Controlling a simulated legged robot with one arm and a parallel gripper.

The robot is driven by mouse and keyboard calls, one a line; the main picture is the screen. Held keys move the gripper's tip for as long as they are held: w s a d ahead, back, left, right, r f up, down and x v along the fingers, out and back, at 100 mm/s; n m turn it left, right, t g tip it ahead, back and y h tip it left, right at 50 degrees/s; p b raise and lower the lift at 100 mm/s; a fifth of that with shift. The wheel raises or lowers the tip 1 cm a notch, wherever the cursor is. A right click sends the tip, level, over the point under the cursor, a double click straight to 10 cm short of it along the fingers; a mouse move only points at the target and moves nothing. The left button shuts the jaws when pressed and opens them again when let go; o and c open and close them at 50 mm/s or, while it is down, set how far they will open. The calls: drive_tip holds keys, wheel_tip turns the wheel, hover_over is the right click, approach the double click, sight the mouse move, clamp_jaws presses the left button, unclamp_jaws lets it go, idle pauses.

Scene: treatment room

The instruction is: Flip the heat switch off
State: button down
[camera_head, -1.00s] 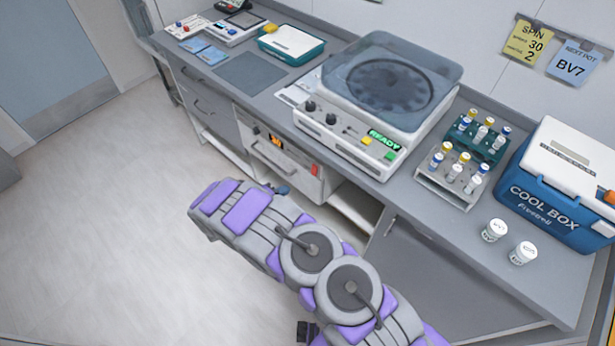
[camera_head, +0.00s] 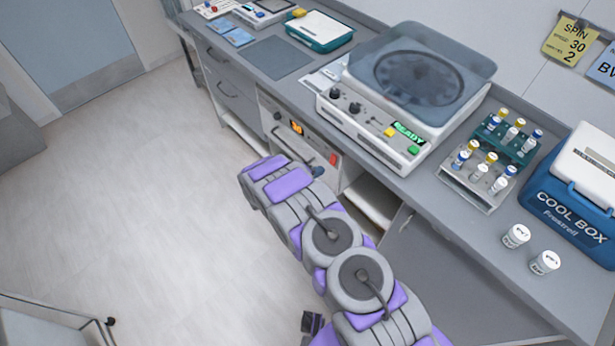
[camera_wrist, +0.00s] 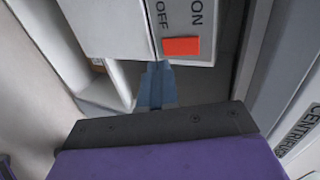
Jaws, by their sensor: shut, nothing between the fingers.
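The heat switch is a small red rocker (camera_wrist: 181,46) on a pale panel with printed ON and OFF labels, large in the wrist view. In the head view the red switch (camera_head: 333,158) is at the right end of the under-counter unit's front (camera_head: 305,145), which has a lit orange display (camera_head: 296,127). I cannot tell which way the rocker is set. My gripper's blue fingers (camera_wrist: 157,82) are closed together and empty. Their tips are just beside the panel's edge near the switch; contact cannot be told. In the head view my gripper (camera_head: 318,171) is left of the switch.
The counter above holds a centrifuge (camera_head: 385,135) with a READY display, a tube rack (camera_head: 475,180), white pots (camera_head: 516,236) and a blue cool box (camera_head: 575,205). An open shelf space (camera_head: 370,200) lies right of the unit. The floor (camera_head: 130,200) at left is clear.

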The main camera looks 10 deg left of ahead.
sight(333, 160)
drive_tip(key=shift+w+d+f+b, duration=0.25)
drive_tip(key=shift+w+d, duration=0.45)
drive_tip(key=shift+w, duration=0.2)
drive_tip(key=shift+w+d+f+b, duration=0.1)
drive_tip(key=shift+w+d+b, duration=0.1)
drive_tip(key=shift+w+d, duration=0.6)
drive_tip(key=shift+w+a, duration=0.1)
drive_tip(key=shift+w+f+t, duration=0.1)
drive_tip(key=shift+f+t, duration=0.05)
drive_tip(key=shift+t, duration=0.15)
drive_tip(key=shift+r, duration=0.2)
drive_tip(key=shift+w+r+h, duration=0.1)
drive_tip(key=shift+r+h, duration=0.2)
drive_tip(key=shift+r, duration=0.15)
drive_tip(key=shift+r+p, duration=0.25)
drive_tip(key=shift+p, duration=0.05)
